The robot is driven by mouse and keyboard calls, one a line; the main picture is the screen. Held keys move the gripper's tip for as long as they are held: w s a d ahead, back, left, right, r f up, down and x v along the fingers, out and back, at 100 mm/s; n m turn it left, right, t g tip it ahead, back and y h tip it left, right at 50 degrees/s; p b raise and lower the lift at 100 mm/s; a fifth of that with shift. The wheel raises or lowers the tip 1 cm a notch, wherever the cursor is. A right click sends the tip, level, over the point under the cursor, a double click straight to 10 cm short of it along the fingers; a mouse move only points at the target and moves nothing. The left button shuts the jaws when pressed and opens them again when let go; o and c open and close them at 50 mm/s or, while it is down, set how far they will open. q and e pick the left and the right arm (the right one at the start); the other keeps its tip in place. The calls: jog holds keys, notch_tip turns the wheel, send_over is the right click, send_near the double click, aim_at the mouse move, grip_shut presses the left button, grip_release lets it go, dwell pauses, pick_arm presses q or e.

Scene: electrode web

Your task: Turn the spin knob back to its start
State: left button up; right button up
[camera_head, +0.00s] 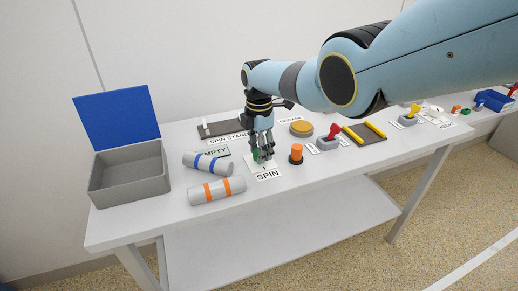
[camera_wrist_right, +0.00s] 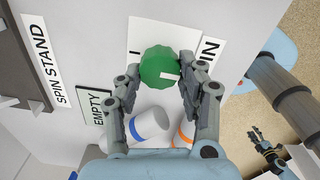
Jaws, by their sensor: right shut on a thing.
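The green spin knob (camera_head: 257,156) sits on a white plate behind the SPIN label (camera_head: 267,175). In the right wrist view the knob (camera_wrist_right: 158,64) is round with a scalloped edge. Its white mark points to the right of that picture, toward one finger. A short dark line shows on the white plate (camera_wrist_right: 146,30) beside it. My right gripper (camera_head: 262,157) reaches down from above and is shut on the knob, with a finger on each side (camera_wrist_right: 160,84). A small dark gripper, apparently my left (camera_wrist_right: 266,148), shows at the lower right of the wrist view; its jaw state is unclear.
Two grey cylinders, one blue-banded (camera_head: 207,163) and one orange-banded (camera_head: 216,191), lie left of the knob. An open grey bin (camera_head: 128,178) with a blue lid stands farther left. An orange knob (camera_head: 296,152) and a red lever (camera_head: 332,132) stand close to the right.

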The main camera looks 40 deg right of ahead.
jog(key=shift+n, duration=0.3)
jog(key=o, duration=1.1)
jog(key=shift+o, duration=0.2)
jog(key=shift+r, duration=0.15)
notch_tip(320, 180, up, 12)
